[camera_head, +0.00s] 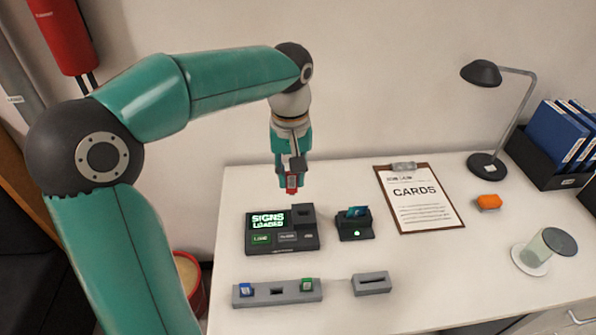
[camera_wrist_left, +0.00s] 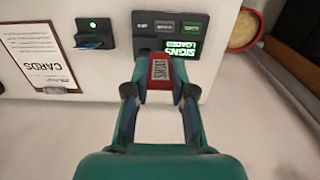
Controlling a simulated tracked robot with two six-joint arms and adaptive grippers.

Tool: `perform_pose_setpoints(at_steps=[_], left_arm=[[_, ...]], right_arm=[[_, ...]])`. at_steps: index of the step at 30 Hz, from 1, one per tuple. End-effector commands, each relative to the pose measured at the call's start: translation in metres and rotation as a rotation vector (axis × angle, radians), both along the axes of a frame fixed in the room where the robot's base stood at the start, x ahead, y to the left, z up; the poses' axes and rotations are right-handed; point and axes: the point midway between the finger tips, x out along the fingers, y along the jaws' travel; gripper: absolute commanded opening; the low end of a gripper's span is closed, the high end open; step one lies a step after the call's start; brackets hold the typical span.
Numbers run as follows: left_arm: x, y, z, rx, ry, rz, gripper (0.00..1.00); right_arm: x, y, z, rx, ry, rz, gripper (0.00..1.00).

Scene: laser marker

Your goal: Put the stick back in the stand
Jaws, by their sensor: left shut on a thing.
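My left gripper (camera_head: 291,168) is shut on a red stick (camera_head: 291,183) and holds it above the back of the desk, behind the marking machine (camera_head: 283,249). In the left wrist view the red stick (camera_wrist_left: 160,72) sits between the fingertips, with a label reading SIGNS. The machine's green screen reads SIGNS LOADED. The grey stand (camera_head: 261,295) lies at the front left of the desk, with a blue stick (camera_head: 246,289) at its left and a green stick (camera_head: 307,285) at its right. Its middle slot is empty. My right gripper is not in view.
A black card reader (camera_head: 355,232) with a blue card stands right of the machine. A slotted grey block (camera_head: 371,284) lies right of the stand.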

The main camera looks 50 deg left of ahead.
Motion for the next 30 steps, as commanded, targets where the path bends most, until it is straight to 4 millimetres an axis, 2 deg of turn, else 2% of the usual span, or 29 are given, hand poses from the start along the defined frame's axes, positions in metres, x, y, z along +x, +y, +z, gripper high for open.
perform_pose_setpoints(at_steps=[6,17,30], left_arm=[[-0.012,-0.006,0.000,0.000,0.000,0.001,0.06],[-0.014,-0.007,0.000,0.000,0.000,0.001,0.06],[-0.049,-0.027,-0.001,0.000,-0.001,-0.002,0.06]], right_arm=[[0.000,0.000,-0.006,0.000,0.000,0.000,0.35],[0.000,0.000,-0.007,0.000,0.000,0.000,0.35],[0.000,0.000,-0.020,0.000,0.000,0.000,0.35]])
